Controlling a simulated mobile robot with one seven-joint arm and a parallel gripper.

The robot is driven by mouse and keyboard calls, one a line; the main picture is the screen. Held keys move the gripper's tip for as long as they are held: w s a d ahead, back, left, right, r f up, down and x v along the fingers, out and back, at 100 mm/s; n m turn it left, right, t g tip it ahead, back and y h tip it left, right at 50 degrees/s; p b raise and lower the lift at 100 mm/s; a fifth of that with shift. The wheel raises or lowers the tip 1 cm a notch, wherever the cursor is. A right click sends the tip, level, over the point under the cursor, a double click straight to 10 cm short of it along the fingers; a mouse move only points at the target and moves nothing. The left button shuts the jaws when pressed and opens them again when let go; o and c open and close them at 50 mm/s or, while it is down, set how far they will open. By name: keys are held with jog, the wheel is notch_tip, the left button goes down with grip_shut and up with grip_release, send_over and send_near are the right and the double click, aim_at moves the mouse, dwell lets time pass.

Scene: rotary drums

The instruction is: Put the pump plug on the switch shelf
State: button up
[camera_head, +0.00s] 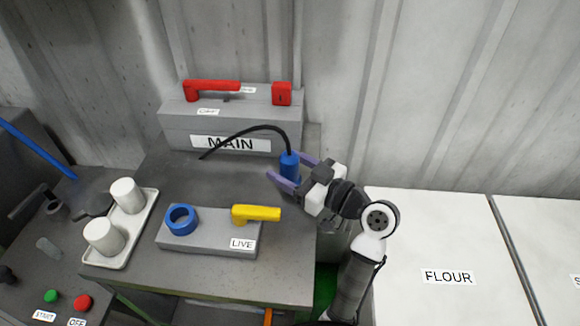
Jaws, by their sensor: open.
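A blue plug (289,168) with a black cable (245,130) is at the right side of the grey shelf top (210,180). I take it to be the pump plug. The cable arcs from its top to the left, past the box labelled MAIN. My gripper (283,172) comes in from the right, with its purple fingers on either side of the plug. The fingers are open. The plug looks upright; I cannot tell whether its bottom touches the surface.
The MAIN box (180,130) with red handles (212,88) stands at the back. A LIVE block (205,238) carries a blue ring (180,219) and a yellow handle (256,213). A tray (92,256) holds two white cups. The FLOUR bin (450,240) is at right.

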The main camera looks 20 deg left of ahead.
jog(key=b+v, duration=0.3)
jog(key=v, duration=0.9)
